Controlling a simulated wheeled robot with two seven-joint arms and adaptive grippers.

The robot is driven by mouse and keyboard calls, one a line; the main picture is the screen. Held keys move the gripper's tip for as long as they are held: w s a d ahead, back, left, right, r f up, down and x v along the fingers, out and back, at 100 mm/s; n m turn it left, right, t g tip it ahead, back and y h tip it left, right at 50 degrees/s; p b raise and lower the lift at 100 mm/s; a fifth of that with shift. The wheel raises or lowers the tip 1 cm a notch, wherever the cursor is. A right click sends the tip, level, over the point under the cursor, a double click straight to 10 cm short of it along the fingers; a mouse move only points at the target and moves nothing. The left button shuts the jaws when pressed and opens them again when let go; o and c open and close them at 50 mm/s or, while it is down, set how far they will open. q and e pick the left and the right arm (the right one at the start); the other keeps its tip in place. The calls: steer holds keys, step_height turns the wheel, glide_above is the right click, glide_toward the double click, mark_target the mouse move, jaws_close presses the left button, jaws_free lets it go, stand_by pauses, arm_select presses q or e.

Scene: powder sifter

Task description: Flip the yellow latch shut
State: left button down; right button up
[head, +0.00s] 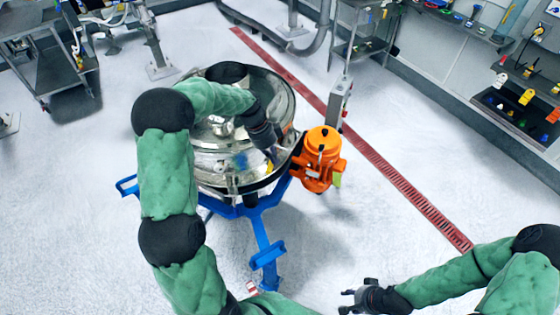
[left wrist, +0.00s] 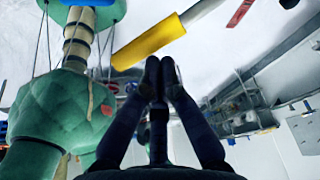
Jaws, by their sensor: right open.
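The round metal powder sifter (head: 213,164) stands on a blue frame (head: 263,222). A small patch of the yellow latch (head: 269,167) shows at the sifter's right front rim, and the latch appears as a yellow bar in the left wrist view (left wrist: 150,40). My left gripper (head: 273,157) points down at the rim beside the latch. In the left wrist view its fingertips (left wrist: 161,62) are together with nothing between them, just below the bar; whether they touch it I cannot tell. My right gripper (head: 345,301) is open and empty, low in the picture, away from the sifter.
An orange motor (head: 322,155) sits at the sifter's right side, close to my left gripper. A grey post (head: 340,103) stands behind it. A red floor grate (head: 385,170) runs diagonally past.

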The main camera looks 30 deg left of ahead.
arm_select(q)
steer(key=shift+s+a+f+m+g+b, duration=0.15)
steer(key=shift+s+a+f+m+g, duration=0.15)
steer(key=shift+m, duration=0.2)
steer(key=shift+s+a+f+m+g+b, duration=0.2)
steer(key=shift+a+m, duration=0.15)
steer(key=shift+m, duration=0.15)
steer(key=a+m, duration=0.1)
steer(key=a+m+g, duration=0.1)
steer(key=a+m, duration=0.2)
steer(key=shift+s+a+m+g, duration=0.25)
steer(key=shift+a+m+g, duration=0.05)
steer(key=shift+a+m, duration=0.1)
steer(key=shift+a, duration=0.15)
steer(key=v, duration=1.3)
steer(key=shift+d, duration=0.3)
steer(key=shift+w+r, duration=0.15)
